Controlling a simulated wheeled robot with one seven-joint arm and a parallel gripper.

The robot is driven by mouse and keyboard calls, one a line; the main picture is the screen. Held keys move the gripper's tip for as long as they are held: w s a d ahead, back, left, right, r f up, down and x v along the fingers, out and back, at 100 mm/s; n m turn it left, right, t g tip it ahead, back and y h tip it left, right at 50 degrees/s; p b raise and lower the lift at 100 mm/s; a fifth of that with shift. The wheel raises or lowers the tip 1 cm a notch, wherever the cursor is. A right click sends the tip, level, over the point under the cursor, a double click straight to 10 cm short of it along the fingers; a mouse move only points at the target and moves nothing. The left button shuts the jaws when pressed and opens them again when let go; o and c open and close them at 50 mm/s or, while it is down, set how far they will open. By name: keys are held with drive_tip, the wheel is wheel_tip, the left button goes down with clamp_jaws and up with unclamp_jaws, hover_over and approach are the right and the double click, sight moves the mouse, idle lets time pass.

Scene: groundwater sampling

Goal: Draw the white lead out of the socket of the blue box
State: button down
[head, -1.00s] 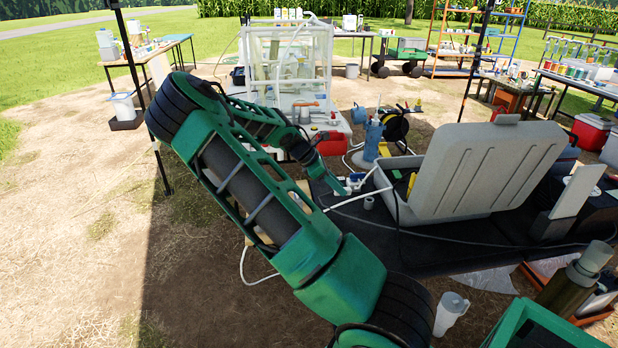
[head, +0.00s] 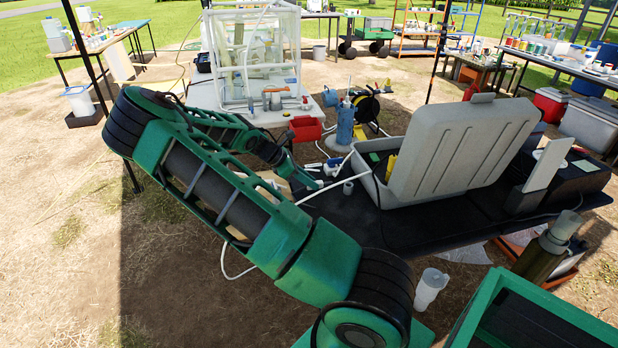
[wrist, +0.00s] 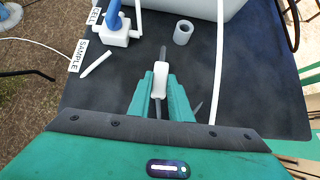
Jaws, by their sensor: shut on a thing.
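My gripper (wrist: 160,82) shows in the wrist view with its green fingers closed on a small white plug-like piece (wrist: 160,78). A thin grey rod extends from the piece away from me, over the black table top. Whether this piece is the end of the white lead I cannot tell for sure. A white cable (wrist: 219,60) runs past to its right. A blue part on a white block (wrist: 115,35) stands at the upper left; no blue box with a socket can be made out. In the head view my gripper is small beside the blue and white part (head: 333,165).
A grey ring-shaped cylinder (wrist: 183,32) stands just beyond the rod. A white pen-like stick (wrist: 96,64) lies at left beside a SAMPLE label (wrist: 78,55). A big grey case (head: 455,150) with raised lid stands to the right. The black table (head: 430,225) is clear in front of it.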

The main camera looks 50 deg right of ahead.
drive_tip(key=shift+f, duration=0.7)
idle(0.5)
drive_tip(key=c, duration=1.5)
unclamp_jaws()
drive_tip(key=shift+c, duration=0.2)
drive_tip(key=v, duration=1)
drive_tip(key=shift+a, duration=0.25)
drive_tip(key=shift+w+r, duration=0.15)
